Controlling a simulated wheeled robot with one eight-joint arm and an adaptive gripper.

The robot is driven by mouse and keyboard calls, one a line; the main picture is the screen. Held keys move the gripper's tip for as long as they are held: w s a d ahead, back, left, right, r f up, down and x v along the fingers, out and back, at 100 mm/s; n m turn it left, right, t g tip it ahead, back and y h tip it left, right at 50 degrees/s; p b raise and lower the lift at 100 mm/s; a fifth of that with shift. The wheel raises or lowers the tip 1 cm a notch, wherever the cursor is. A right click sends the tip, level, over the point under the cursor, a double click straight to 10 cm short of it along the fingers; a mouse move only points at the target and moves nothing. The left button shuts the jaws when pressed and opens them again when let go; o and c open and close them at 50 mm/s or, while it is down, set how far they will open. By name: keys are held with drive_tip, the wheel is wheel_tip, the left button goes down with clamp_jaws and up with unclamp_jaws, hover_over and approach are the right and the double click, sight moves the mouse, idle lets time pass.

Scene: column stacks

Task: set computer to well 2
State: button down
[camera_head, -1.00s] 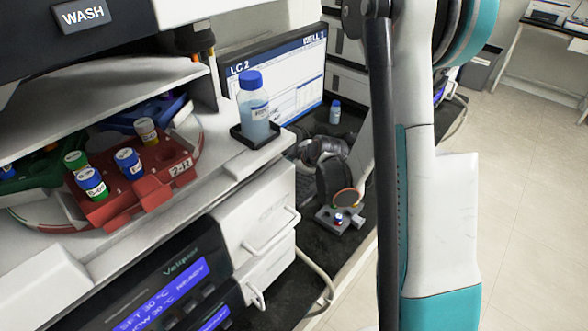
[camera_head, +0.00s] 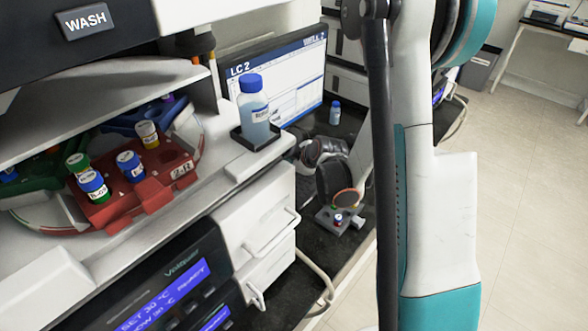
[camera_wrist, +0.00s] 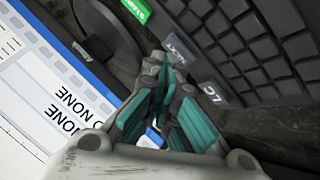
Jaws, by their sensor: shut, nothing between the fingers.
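The computer monitor (camera_head: 275,85) shows in the head view with the heading "LC 2" at left and "WELL" at upper right, followed by a blurred character that looks like 2. Part of its screen (camera_wrist: 45,110) also shows in the wrist view with "NONE" lines. The dark keyboard (camera_wrist: 255,50) lies beside it, with a green START key (camera_wrist: 136,8), a grey NXT key (camera_wrist: 180,48) and a grey LC key (camera_wrist: 211,90). My gripper (camera_wrist: 163,68) is shut and empty, its tips close by the NXT key. Whether they touch it cannot be told.
A blue-capped bottle (camera_head: 254,108) stands in a black holder on the shelf left of the monitor. A smaller bottle (camera_head: 335,112) stands right of the screen. A red rack (camera_head: 135,190) with capped vials is at left. Open floor lies at right.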

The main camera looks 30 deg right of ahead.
drive_tip(key=shift+r, duration=0.5)
drive_tip(key=shift+r+p, duration=1.85)
drive_tip(key=shift+r, duration=0.7)
drive_tip(key=shift+f, duration=0.1)
idle(0.5)
